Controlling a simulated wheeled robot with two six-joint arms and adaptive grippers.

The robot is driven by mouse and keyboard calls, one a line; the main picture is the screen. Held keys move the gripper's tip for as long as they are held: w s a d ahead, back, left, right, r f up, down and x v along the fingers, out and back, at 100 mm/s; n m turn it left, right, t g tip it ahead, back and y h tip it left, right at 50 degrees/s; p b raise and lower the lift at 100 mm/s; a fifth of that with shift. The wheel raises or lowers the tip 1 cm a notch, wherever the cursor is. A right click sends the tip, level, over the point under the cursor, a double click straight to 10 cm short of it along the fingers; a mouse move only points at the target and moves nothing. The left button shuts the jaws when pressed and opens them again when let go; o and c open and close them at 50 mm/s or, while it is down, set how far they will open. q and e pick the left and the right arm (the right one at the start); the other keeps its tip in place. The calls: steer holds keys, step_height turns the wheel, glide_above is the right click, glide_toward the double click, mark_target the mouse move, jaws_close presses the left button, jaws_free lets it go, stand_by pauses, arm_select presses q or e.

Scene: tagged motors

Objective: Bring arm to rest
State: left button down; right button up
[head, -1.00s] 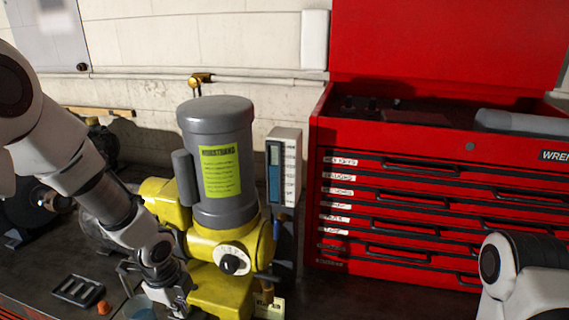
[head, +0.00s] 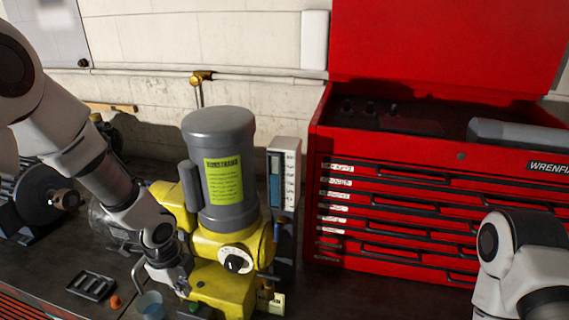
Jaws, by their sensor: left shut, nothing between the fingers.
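My left arm reaches in from the left, and its gripper (head: 183,287) is low in the head view, in front of the yellow and grey motor (head: 222,190). The fingers are small and partly lost against the yellow base; they look shut and empty. I cannot tell whether they touch the motor. The motor stands upright with a yellow-green label (head: 223,180) on its grey body. My right arm shows only as a white link (head: 520,265) at the lower right; its gripper is out of view.
A red tool chest (head: 400,215) stands on the right. A grey meter (head: 284,175) is beside the motor. A black tray (head: 92,285), an orange piece (head: 115,302) and a clear blue cup (head: 150,305) lie near the gripper. A dark machine (head: 35,205) is at the left.

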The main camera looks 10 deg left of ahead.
arm_select(q)
steer(key=s+d+f+n+g+b, duration=0.25)
steer(key=s+f+n+b, duration=0.3)
steer(key=s+f, duration=0.8)
steer(key=s+d+f+n+g+b, duration=0.2)
steer(key=s+d+f+n+b, duration=0.3)
steer(key=s+f, duration=0.9)
steer(key=w+a+f+n+t+p, duration=0.1)
steer(key=w+a+f+n+t, duration=0.2)
steer(key=w+n, duration=0.4)
steer(key=shift+w+a+f+n+p, duration=0.2)
steer(key=shift+n+p, duration=0.15)
steer(key=shift+n, duration=0.7)
